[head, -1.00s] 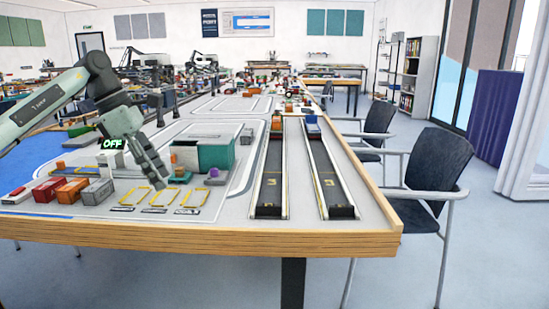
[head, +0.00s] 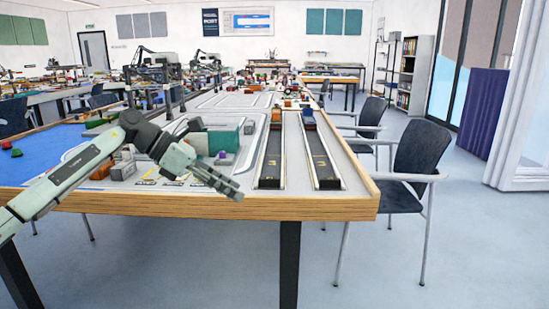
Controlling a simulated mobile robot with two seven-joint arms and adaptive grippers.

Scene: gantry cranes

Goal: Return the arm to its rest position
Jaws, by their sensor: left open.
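My left arm comes in from the left and crosses in front of the table's near edge. Its gripper (head: 228,186) is open and empty, pointing right and slightly down in front of the front edge, left of the dark lanes. My right gripper is not in view.
The wooden-edged table (head: 300,207) carries two dark lanes (head: 271,160), a teal container (head: 222,141) and a grey block (head: 123,170). Dark chairs (head: 418,160) stand on the right. The floor in front is clear.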

